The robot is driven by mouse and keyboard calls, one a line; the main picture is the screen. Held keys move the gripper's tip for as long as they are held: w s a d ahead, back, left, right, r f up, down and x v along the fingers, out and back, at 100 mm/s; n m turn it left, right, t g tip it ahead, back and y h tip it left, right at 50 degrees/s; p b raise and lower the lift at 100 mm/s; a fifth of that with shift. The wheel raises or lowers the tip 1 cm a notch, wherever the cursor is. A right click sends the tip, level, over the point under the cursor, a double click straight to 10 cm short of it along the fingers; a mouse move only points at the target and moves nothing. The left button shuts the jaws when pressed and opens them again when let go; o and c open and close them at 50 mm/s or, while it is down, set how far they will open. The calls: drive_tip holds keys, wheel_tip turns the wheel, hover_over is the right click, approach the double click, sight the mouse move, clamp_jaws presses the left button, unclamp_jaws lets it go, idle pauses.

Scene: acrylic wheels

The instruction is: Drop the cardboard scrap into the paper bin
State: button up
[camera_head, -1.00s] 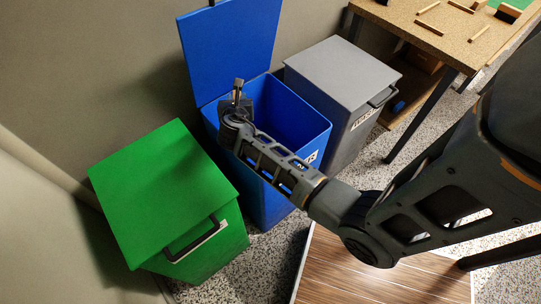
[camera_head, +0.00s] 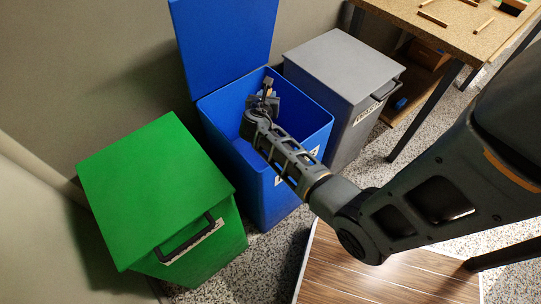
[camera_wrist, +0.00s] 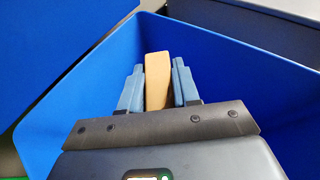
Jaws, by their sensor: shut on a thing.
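The paper bin (camera_head: 215,114) is blue, with its lid (camera_head: 225,42) raised against the wall. The bin's inside wall also shows in the wrist view (camera_wrist: 215,55). My gripper (camera_head: 267,92) is over the bin's opening. In the wrist view my gripper (camera_wrist: 158,85) is shut on the tan cardboard scrap (camera_wrist: 158,75), which stands between the two blue-grey fingers. The scrap also shows small in the head view (camera_head: 268,82). The bin's floor is hidden from view.
A green bin (camera_head: 150,190) with a shut lid stands to the left. A grey bin (camera_head: 340,65) with a shut lid stands to the right. A workbench (camera_head: 455,35) with wood pieces is at the upper right. A wooden platform (camera_head: 340,275) lies in front.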

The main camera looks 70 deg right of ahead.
drive_tip(key=shift+f+b, duration=0.4)
drive_tip(key=shift+f, duration=0.35)
drive_tip(key=o, duration=1.1)
drive_tip(key=p+v, duration=0.1)
drive_tip(key=v, duration=0.7)
